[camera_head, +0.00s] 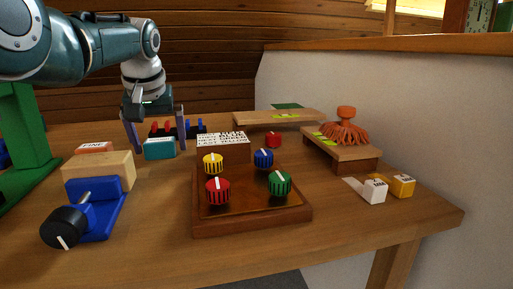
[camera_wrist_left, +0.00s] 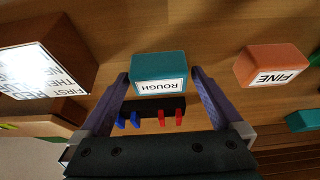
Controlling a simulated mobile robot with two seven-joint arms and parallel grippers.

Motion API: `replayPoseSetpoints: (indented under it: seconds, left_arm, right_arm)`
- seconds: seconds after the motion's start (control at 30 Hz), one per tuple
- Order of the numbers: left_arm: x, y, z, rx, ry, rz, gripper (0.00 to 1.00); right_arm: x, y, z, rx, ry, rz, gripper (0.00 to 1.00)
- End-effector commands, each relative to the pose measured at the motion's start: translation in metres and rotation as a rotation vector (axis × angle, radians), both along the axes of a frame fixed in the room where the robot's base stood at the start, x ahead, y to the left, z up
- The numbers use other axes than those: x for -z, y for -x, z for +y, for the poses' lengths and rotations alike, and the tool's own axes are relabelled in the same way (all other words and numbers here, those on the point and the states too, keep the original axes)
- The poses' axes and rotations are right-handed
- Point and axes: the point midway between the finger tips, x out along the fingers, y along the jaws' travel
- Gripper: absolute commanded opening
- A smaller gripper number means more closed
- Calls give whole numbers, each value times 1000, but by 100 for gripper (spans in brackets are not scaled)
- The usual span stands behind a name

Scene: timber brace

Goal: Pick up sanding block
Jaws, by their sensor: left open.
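A teal sanding block (camera_head: 160,149) stands on the workbench; in the left wrist view the block (camera_wrist_left: 159,68) has a white label reading ROUGH. An orange block (camera_head: 94,148) lies to its left, and in the left wrist view this block (camera_wrist_left: 272,65) is labelled FINE. My left gripper (camera_head: 160,146) points down, open, with one finger on each side of the teal block. In the left wrist view the gripper (camera_wrist_left: 160,76) has the block between its fingertips, with no clear contact. My right gripper is not in view.
A blue vise (camera_head: 103,213) with a wooden block (camera_head: 97,172) is front left. A dial board (camera_head: 250,222) with coloured knobs stands in the middle, a lettered sign (camera_head: 222,140) behind it. A rack (camera_wrist_left: 150,107) with red and blue pegs is close behind the teal block.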

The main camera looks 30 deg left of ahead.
Motion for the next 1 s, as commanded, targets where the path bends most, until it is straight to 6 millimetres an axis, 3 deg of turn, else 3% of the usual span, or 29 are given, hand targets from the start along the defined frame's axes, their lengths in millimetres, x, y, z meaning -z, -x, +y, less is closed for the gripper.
replayPoseSetpoints:
  seconds: [0.07,0.13,0.77,1.0]
  left_arm:
    - [-1,0,0,0,0,0,100]
    - [0,0,0,0,0,0,93]
    - [0,0,0,1,0,1,22]
    - [-1,0,0,0,1,1,22]
  right_arm:
    - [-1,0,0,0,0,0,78]
    - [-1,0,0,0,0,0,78]
    - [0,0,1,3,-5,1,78]
    - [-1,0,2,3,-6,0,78]
